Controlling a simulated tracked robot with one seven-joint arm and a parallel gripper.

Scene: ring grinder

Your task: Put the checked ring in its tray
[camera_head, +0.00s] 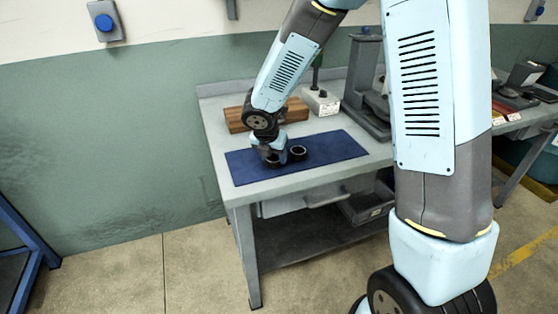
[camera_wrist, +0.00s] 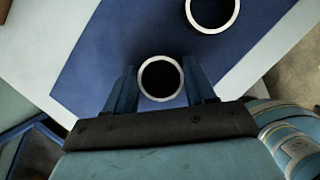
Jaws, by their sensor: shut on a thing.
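My gripper (camera_wrist: 160,90) is low over the blue mat, with its two fingers on either side of a dark ring with a pale rim (camera_wrist: 160,59). It is shut on this ring; whether the ring touches the mat is hard to tell. In the head view my gripper (camera_head: 272,156) is at the mat's middle, and it largely hides the held ring. A second, similar ring (camera_wrist: 213,2) lies on the mat beside it, and it also shows in the head view (camera_head: 298,153). I cannot tell which ring is the checked one. No tray is clearly identifiable.
The blue mat (camera_head: 340,150) lies on a grey workbench (camera_head: 215,120). Behind it are a wooden block (camera_head: 234,119), a white-based stand (camera_head: 320,103) and a grey machine (camera_head: 362,85). A bin (camera_head: 366,207) sits under the bench. The mat's right part is clear.

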